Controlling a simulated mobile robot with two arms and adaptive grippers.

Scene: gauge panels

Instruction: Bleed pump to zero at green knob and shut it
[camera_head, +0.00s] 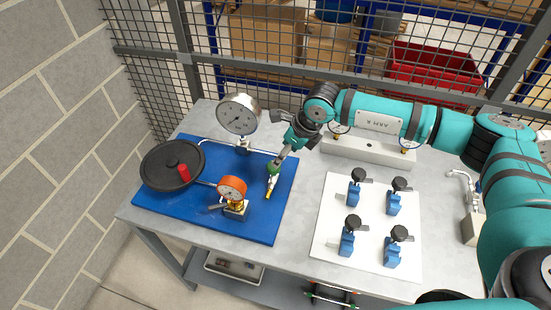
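On a blue board (255,222) stands a pump set with a black round wheel (160,163) with a red grip (183,173), an orange-rimmed gauge (231,189) on a brass fitting, and a larger silver gauge (238,115) at the back. The green knob (273,167) is at the board's right side, above a yellow-tipped fitting (268,193). My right gripper (281,160) comes from the upper right, with its narrow fingers at the green knob. The fingers partly cover it, so their grip is unclear. Gauge readings are too small to tell. My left gripper is out of view.
A white plate (330,245) with several blue valves with black knobs is to the right. A pale manifold (365,150) with gauges lies behind it, under my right arm. A wire mesh fence (270,60) closes the back. Grey table (305,195) shows between board and plate.

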